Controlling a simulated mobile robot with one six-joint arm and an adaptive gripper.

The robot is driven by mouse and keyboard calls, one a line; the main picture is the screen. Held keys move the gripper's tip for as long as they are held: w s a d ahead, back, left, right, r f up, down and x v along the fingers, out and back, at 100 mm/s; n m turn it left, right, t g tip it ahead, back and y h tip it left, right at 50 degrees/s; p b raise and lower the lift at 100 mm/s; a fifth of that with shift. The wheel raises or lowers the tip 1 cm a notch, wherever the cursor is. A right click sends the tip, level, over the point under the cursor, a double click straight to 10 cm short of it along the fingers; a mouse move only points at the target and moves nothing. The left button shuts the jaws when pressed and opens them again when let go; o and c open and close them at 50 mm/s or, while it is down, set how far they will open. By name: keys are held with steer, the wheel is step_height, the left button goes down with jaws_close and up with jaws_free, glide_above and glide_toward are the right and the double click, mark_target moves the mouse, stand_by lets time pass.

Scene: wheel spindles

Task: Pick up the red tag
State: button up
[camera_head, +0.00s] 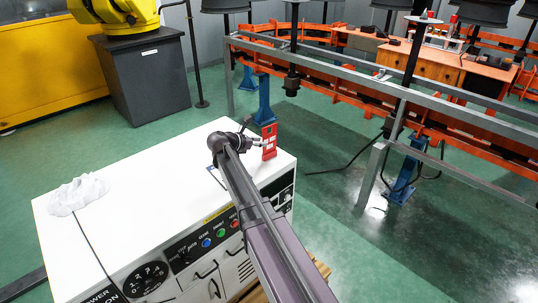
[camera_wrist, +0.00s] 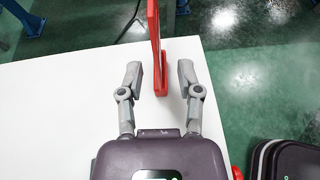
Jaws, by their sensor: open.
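The red tag (camera_head: 269,141) stands upright near the far right corner of the white cabinet top (camera_head: 130,190). My gripper (camera_head: 258,142) is close beside it in the head view, at the end of my arm reaching over the cabinet. In the wrist view, the red tag (camera_wrist: 158,55) shows edge-on as a thin red upright with a short foot. My gripper (camera_wrist: 160,78) is open there, with one grey finger on each side of the tag's lower part. Gaps show between both fingers and the tag, the left one looking slightly wider. The tag's base is partly unclear.
A crumpled white cloth (camera_head: 77,194) lies at the cabinet's left end, and a dark cable crosses the top. Buttons and knobs are on the front panel (camera_head: 205,240). A grey rail (camera_head: 440,100) with orange conveyor parts stands beyond. Green floor is open to the right.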

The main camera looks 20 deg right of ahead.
mark_target(270, 152)
steer(key=shift+d, duration=0.15)
steer(key=shift+b+x, duration=1.05)
steer(key=shift+x, duration=1.6)
steer(key=shift+w+f, duration=0.1)
steer(key=shift+w, duration=0.05)
jaws_close()
